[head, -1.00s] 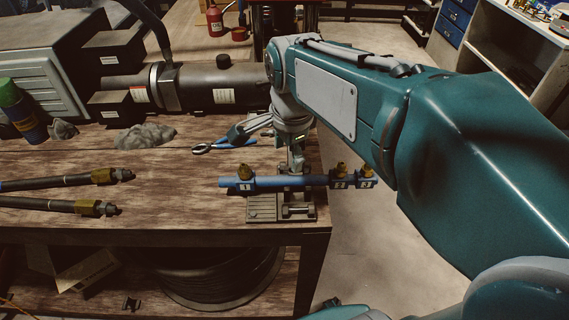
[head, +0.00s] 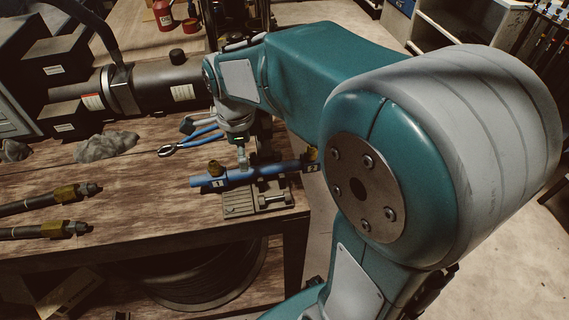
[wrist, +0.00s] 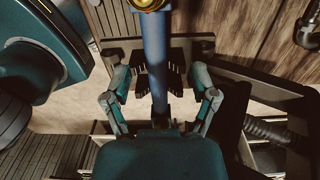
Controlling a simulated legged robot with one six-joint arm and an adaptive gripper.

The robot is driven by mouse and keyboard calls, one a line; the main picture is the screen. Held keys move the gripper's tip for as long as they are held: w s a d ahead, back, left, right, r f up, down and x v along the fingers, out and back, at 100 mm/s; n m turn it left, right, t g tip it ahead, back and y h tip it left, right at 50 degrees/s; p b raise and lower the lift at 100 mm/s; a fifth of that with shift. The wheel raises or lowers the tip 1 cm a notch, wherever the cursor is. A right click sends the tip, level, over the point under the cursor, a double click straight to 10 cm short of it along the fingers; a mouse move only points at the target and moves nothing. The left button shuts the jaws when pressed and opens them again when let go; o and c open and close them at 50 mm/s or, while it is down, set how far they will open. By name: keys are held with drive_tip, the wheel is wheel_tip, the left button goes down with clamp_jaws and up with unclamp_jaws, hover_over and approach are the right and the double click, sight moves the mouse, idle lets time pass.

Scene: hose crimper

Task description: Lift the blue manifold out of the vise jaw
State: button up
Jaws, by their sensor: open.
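The blue manifold (head: 240,177) is a blue tube with brass fittings. It lies across the small grey vise (head: 258,200) near the table's front right corner, its right part behind my arm. My gripper (wrist: 161,82) is open, one finger on each side of the tube, with gaps showing between fingers and tube.
Blue-handled pliers (head: 192,142) lie behind the manifold. Two black hoses with brass ends (head: 62,193) lie at the left. A dark cylindrical machine (head: 150,90) and a grey rag (head: 107,146) stand farther back. Bare floor is right of the table.

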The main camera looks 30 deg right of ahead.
sight(237, 171)
drive_tip(key=a+f, duration=0.2)
drive_tip(key=f, duration=0.2)
drive_tip(key=shift+a+f, duration=0.35)
drive_tip(key=shift+a, duration=0.05)
drive_tip(key=shift+d+f, duration=0.15)
drive_tip(key=shift+d, duration=0.8)
drive_tip(key=c, duration=0.9)
drive_tip(key=shift+a, duration=0.15)
clamp_jaws()
drive_tip(key=shift+a, duration=0.4)
drive_tip(key=shift+d, duration=0.1)
